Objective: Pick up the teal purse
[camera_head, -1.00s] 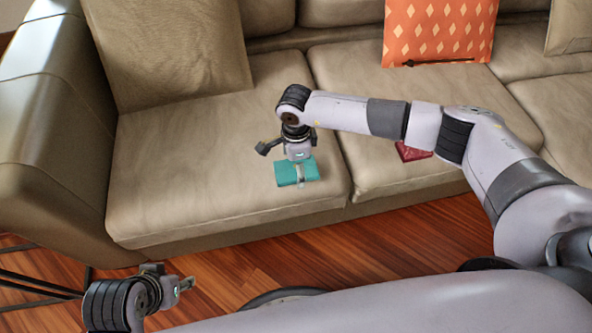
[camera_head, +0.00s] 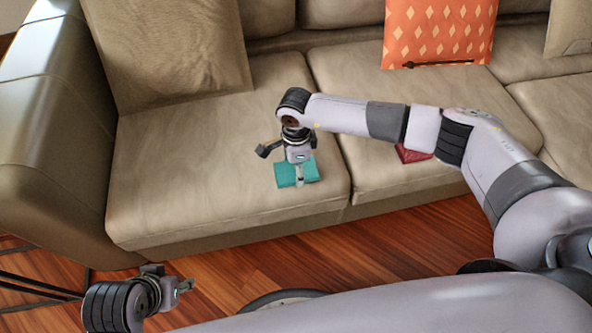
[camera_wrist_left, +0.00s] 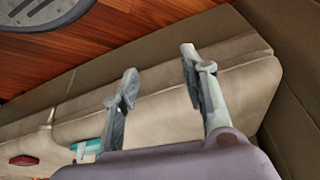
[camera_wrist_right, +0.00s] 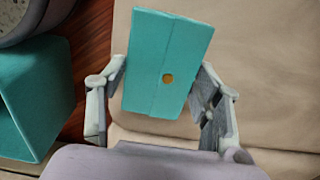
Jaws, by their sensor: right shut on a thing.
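The teal purse (camera_head: 284,175) lies on the left seat cushion of the sofa, near its front edge. In the right wrist view the purse (camera_wrist_right: 172,48) is a flat teal rectangle with a round gold clasp, between the two fingers. My right gripper (camera_head: 299,182) points down over the purse and is shut on it, one finger at each side. I cannot see any gap between the purse and the cushion. My left gripper (camera_head: 187,285) is low at the left, away from the purse; its fingers are apart and empty in the left wrist view (camera_wrist_left: 157,68).
The beige sofa (camera_head: 190,200) has a beige cushion (camera_head: 170,50) and an orange patterned cushion (camera_head: 437,30). A red item (camera_head: 411,154) lies on the middle seat, partly behind my right arm. A teal box-like thing (camera_wrist_right: 40,90) shows at the left of the right wrist view. Wooden floor (camera_head: 370,240) lies in front.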

